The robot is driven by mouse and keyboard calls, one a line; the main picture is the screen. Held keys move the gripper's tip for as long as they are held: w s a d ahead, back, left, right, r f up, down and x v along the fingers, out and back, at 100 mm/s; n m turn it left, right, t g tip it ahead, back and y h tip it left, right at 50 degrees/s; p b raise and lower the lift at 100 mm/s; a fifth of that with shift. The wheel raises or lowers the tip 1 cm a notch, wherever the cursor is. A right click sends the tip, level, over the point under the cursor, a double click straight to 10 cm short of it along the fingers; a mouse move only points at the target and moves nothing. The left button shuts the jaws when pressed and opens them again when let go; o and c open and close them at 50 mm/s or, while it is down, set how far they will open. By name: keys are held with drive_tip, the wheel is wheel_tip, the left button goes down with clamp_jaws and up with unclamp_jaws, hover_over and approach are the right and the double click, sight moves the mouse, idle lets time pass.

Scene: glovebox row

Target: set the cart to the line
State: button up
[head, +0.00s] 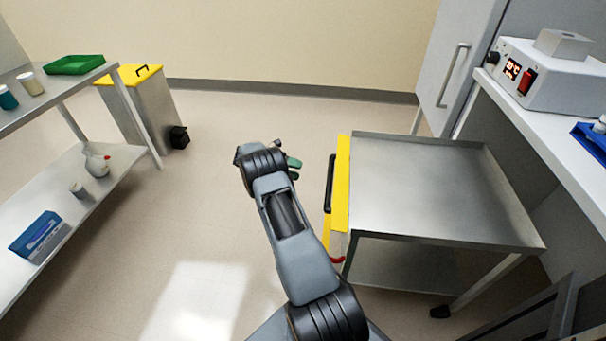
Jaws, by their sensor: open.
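The cart (430,190) is a steel trolley with a bare flat top, standing right of centre. Its left end carries a yellow panel (342,185) with a black bar handle (330,184) upright in the picture. My gripper (288,157) is open and empty, left of the handle and apart from it. My own wrist hides part of the gripper. I see no clear line on the floor; a small yellow strip (326,235) shows below the handle, and I cannot tell whether it is part of the cart.
A white bench with a heating unit (552,72) runs along the right, by a grey cabinet (455,65). A shelf rack (95,175) stands at the left, with a yellow-lidded bin (140,105) behind it. The floor (225,110) between rack and cart is clear.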

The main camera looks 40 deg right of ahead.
drive_tip(key=b+x, duration=0.3)
drive_tip(key=x, duration=1.1)
drive_tip(key=shift+s, duration=0.35)
drive_tip(key=shift+d, duration=0.15)
drive_tip(key=shift+c, duration=0.3)
drive_tip(key=shift+f, duration=0.1)
clamp_jaws()
